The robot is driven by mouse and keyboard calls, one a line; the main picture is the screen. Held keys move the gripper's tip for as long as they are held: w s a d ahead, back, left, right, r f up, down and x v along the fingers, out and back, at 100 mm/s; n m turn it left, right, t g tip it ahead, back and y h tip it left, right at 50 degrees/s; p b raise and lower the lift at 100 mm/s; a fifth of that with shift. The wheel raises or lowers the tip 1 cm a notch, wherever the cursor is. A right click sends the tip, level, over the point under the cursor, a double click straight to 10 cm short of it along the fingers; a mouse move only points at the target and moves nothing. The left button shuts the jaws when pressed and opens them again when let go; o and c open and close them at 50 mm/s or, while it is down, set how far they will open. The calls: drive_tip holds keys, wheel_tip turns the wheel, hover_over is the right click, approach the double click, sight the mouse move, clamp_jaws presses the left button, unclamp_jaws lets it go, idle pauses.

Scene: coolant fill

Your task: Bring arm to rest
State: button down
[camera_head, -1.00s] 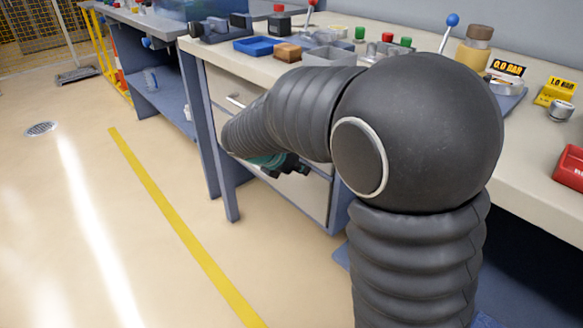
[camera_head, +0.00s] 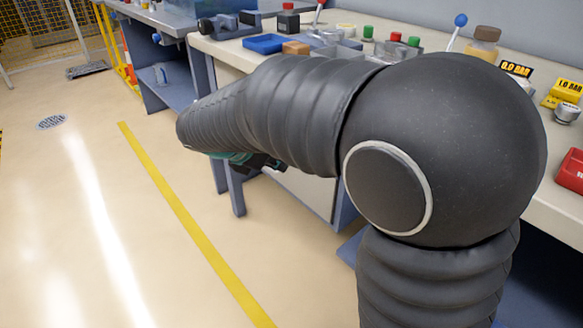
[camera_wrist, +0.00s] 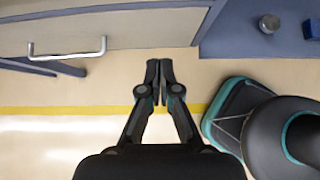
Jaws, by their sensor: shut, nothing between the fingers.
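My arm (camera_head: 290,110), dark and ribbed, fills the middle of the head view, bent at a large round joint. My gripper (camera_wrist: 159,75) shows in the wrist view with its two fingers together and nothing between them. It hangs over open floor in front of the workbench drawers. In the head view only a small part of the gripper (camera_head: 262,163) shows beneath the forearm, and its fingertips cannot be made out there.
The workbench (camera_head: 555,208) runs along the right, with a blue tray (camera_head: 265,43), a wooden block (camera_head: 296,47), gauges and a red box (camera_head: 572,171) on it. A drawer handle (camera_wrist: 67,56) shows near the gripper. The floor (camera_head: 60,220) left of the bench is clear.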

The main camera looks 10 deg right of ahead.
drive_tip(key=s+f+m+g+y, duration=0.3)
drive_tip(key=s+f+m+y, duration=0.15)
drive_tip(key=s+m, duration=0.75)
drive_tip(key=s+d+r+m+t+y, duration=0.3)
drive_tip(key=s+d+r+m, duration=0.2)
drive_tip(key=s+d+m, duration=0.6)
drive_tip(key=shift+d+r+m+t, duration=0.2)
drive_tip(key=shift+m+t, duration=0.1)
drive_tip(key=shift+m, duration=0.5)
drive_tip(key=shift+s, duration=0.1)
